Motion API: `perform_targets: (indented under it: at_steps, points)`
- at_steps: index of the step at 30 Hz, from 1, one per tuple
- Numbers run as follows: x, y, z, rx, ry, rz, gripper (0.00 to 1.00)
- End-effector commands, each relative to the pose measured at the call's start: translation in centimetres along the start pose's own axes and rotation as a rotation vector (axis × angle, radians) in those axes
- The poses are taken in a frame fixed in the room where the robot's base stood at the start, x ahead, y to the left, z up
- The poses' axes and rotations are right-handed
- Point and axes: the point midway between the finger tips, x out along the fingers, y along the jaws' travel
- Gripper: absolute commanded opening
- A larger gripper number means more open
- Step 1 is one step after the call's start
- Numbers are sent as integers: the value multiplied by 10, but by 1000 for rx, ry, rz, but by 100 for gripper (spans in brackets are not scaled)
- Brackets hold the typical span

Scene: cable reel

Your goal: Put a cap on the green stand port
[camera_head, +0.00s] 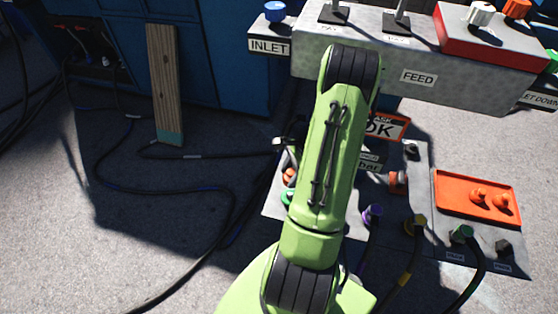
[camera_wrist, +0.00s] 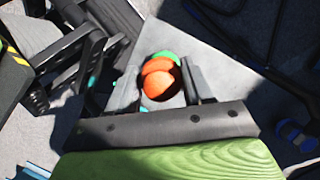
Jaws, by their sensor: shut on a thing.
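My gripper (camera_wrist: 162,85) is shut on an orange cap (camera_wrist: 159,82), which sits between the two fingers in the wrist view. A green port (camera_wrist: 167,56) shows just behind the cap's far edge. In the head view the held cap (camera_head: 290,176) is left of my arm, close above the green port (camera_head: 287,198) on a grey plate. I cannot tell whether cap and port touch. My arm hides much of the gripper there. Two more orange caps (camera_head: 480,195) (camera_head: 502,202) stand in an orange tray (camera_head: 450,206) at the right.
Purple (camera_head: 372,213), yellow (camera_head: 415,226) and green (camera_head: 461,234) plugs with cables stand on the grey plate. A grey control box marked FEED (camera_head: 450,88) is behind my arm. A wooden board (camera_head: 165,85) leans on a blue cabinet. Cables lie over the floor at left.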

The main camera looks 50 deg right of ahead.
Motion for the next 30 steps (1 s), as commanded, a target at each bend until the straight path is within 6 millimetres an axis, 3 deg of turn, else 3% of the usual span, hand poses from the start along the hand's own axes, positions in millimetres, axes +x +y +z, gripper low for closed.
perform_targets:
  at_steps: [5,21,30]
  points:
    - [11,1,-5,-1,0,1,14]
    - [77,1,-32,0,0,1,14]
    - [83,1,-34,-1,0,0,14]
